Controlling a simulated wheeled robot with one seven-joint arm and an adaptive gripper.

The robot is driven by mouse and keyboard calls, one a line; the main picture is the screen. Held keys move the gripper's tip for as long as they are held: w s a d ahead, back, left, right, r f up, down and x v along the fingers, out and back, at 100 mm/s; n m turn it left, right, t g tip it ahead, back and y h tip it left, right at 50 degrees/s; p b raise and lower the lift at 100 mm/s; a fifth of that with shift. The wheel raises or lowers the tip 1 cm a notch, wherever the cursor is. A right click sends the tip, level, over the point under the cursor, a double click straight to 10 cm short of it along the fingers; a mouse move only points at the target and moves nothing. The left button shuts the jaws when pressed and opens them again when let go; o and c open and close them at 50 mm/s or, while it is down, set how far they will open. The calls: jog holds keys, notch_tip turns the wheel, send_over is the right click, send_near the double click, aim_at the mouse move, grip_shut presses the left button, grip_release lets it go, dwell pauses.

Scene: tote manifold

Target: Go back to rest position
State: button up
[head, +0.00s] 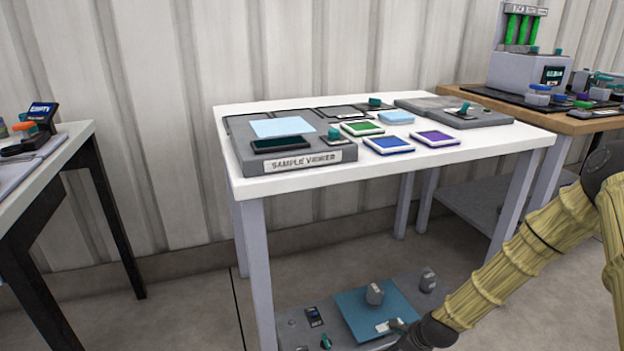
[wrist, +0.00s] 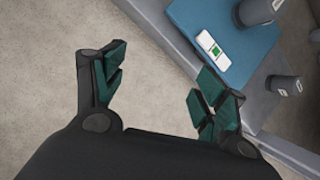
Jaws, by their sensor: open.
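My gripper (wrist: 158,88) is open and empty in the wrist view, with its teal-padded fingers spread wide over bare floor. A blue mat (wrist: 235,25) on the low shelf lies just past the right finger. In the head view my arm reaches down from the right edge to the front of that low shelf, beside the blue mat (head: 352,312). The fingertips are mostly hidden there. A white card with a green square (wrist: 214,49) lies on the mat, and a dark grey cylinder (wrist: 256,12) stands near it.
A white table (head: 500,146) above the low shelf holds a grey sample viewer (head: 245,158) and several coloured tiles. A wooden bench (head: 470,95) with a machine stands at the right. Another table (head: 60,160) stands at the left. Floor between the tables is clear.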

jog(key=s+a+f+n+g+h+p, duration=0.1)
jog(key=s+f+n+g, duration=0.15)
jog(key=s+n, duration=1.35)
jog(key=s+a+f+n+g+h, duration=0.1)
jog(key=s+f+n+g+h, duration=0.15)
jog(key=s+n, duration=1.35)
jog(key=s+r+m+p, duration=0.3)
jog(key=r+p, duration=1.5)
jog(key=p, duration=0.1)
jog(key=s+r+m+p, duration=0.2)
jog(key=r+m+p, duration=0.1)
jog(key=r+p, duration=1.6)
jog(key=shift+s+d+y, duration=0.15)
jog(key=shift+s+y, duration=0.2)
jog(key=shift+s, duration=0.05)
